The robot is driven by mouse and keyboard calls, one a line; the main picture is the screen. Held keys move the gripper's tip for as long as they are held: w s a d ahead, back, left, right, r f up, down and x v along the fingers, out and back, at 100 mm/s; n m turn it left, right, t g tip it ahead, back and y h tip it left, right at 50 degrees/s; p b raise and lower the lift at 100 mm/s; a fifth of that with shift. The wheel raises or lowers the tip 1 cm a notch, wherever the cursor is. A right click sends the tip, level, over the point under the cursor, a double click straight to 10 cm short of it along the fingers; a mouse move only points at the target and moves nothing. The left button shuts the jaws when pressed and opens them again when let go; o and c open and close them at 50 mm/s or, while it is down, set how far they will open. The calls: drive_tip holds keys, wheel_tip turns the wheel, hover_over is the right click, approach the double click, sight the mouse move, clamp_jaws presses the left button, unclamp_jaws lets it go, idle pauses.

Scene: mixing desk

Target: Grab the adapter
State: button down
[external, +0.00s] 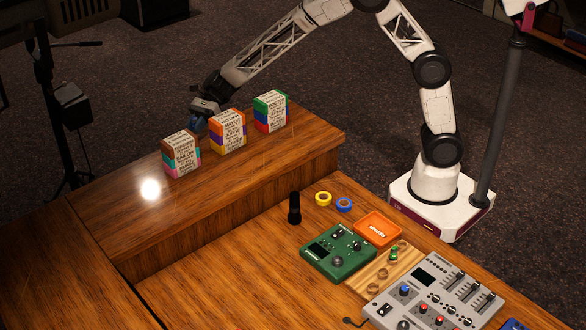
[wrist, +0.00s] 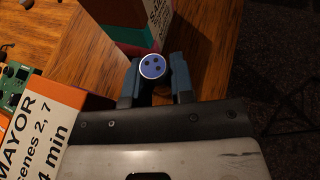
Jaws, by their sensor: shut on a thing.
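The adapter (wrist: 152,68) shows in the wrist view as a small round connector with a pale rim and a blue-violet face with three dark holes. My gripper (wrist: 154,82) is shut on it, with one blue-grey finger on each side. In the external view my gripper (external: 197,122) is at the back edge of the raised wooden shelf, behind the gap between the left and middle boxes. The adapter cannot be made out there. I cannot tell whether it touches the shelf.
Three striped labelled boxes stand on the raised shelf (external: 240,180): left (external: 182,154), middle (external: 227,131) and right (external: 270,111). Two are close around my gripper. The lower desk holds a black cylinder (external: 294,208), tape rolls, a green device (external: 338,253), an orange tray and a mixer (external: 435,295).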

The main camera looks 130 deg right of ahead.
sight(194, 118)
wheel_tip(194, 118, up, 12)
drive_tip(key=shift+r, duration=0.1)
